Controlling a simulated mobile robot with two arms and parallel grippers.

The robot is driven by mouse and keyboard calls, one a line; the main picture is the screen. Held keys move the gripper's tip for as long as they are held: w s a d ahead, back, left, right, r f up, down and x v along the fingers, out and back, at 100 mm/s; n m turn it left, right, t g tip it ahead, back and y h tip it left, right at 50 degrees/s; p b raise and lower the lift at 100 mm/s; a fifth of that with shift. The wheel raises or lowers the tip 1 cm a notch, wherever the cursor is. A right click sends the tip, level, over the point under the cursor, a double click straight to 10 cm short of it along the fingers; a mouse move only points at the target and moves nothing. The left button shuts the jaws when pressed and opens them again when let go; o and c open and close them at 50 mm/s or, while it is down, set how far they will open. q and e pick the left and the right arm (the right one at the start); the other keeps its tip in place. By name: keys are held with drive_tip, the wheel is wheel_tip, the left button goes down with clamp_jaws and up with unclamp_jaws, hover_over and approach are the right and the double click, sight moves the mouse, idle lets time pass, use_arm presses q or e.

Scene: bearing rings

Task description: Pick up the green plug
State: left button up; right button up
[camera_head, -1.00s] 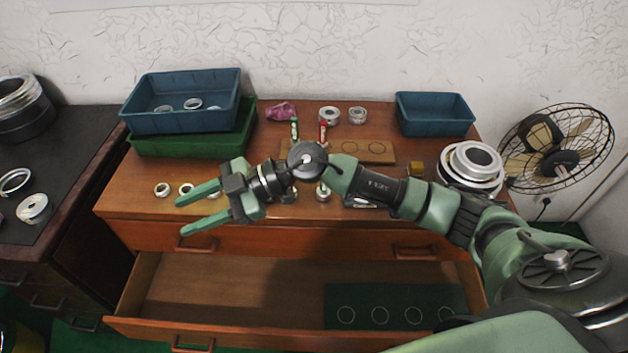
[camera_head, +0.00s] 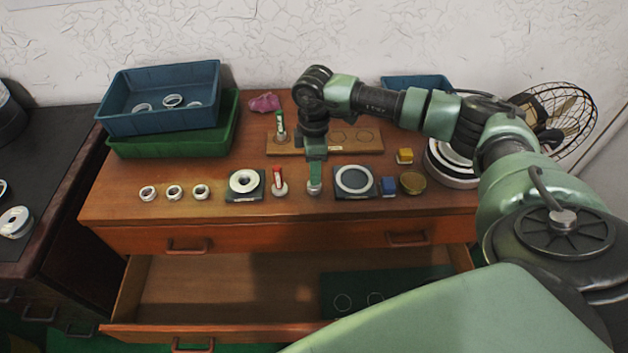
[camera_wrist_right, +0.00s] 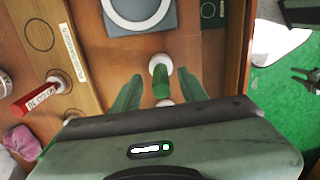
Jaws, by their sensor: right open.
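A green plug (camera_wrist_right: 161,84) with a white round base stands in the front row of the cabinet top. My right gripper (camera_wrist_right: 160,97) is open, its green fingers on either side of this plug in the right wrist view, without closing on it. In the head view the right gripper (camera_head: 315,168) points down over the white base (camera_head: 314,188), hiding most of the plug. Another green plug (camera_head: 280,124) stands on the wooden board at the back. A red plug (camera_head: 278,178) stands just left of my gripper. My left gripper is not in view.
Blue (camera_head: 160,122) and green (camera_head: 170,148) bins stand left. A drawer (camera_head: 215,285) is open below.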

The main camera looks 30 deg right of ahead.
drive_tip(key=shift+f, duration=1.2)
drive_tip(key=c, duration=0.9)
drive_tip(key=shift+r, duration=0.1)
clamp_jaws()
drive_tip(key=shift+r, duration=0.1)
